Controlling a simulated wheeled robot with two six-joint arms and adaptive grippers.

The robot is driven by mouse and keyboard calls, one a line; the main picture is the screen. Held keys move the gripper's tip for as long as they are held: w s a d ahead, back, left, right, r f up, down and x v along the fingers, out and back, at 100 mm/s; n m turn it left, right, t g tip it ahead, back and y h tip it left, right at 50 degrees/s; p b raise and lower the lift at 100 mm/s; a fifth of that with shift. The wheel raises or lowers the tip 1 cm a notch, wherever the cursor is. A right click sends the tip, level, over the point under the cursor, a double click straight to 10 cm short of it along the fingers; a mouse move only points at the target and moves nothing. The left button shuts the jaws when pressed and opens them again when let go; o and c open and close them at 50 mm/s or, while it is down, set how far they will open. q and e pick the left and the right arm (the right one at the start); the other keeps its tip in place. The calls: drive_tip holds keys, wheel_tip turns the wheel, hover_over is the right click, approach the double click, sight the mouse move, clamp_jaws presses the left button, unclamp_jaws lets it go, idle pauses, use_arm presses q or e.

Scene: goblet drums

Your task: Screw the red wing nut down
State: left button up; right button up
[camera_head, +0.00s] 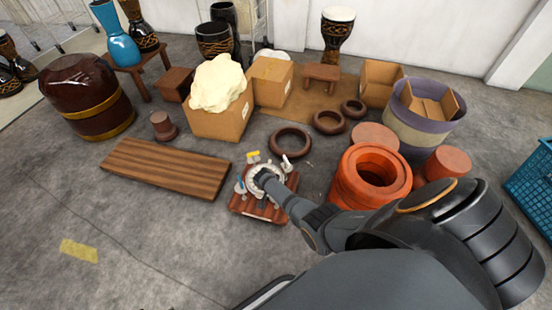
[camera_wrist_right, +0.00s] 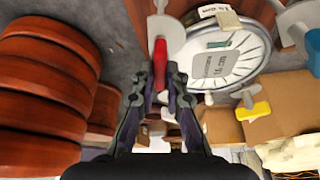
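The red wing nut (camera_wrist_right: 160,58) shows upright in the right wrist view, on a grey metal piece beside the round white dial-like disc (camera_wrist_right: 222,66). My right gripper (camera_wrist_right: 160,82) has its two fingertips close together, one on each side of the red wing nut, and appears shut on it. In the head view my right gripper (camera_head: 263,177) is over the disc on the small wooden stand (camera_head: 258,209) and hides the red wing nut. A yellow wing nut (camera_head: 253,155) and a blue one (camera_head: 239,185) stand around the disc. My left gripper is not in view.
An orange-red stack of rings (camera_head: 350,190) stands close to the right of the stand. A wooden plank platform (camera_head: 166,167) lies to the left. A dark ring (camera_head: 290,141) lies behind.

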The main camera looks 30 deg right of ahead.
drive_tip(key=o, duration=0.5)
drive_tip(key=shift+c, duration=0.2)
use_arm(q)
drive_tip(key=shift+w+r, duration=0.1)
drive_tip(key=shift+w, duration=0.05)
use_arm(e)
drive_tip(key=v, duration=1.2)
drive_tip(key=shift+s, duration=0.1)
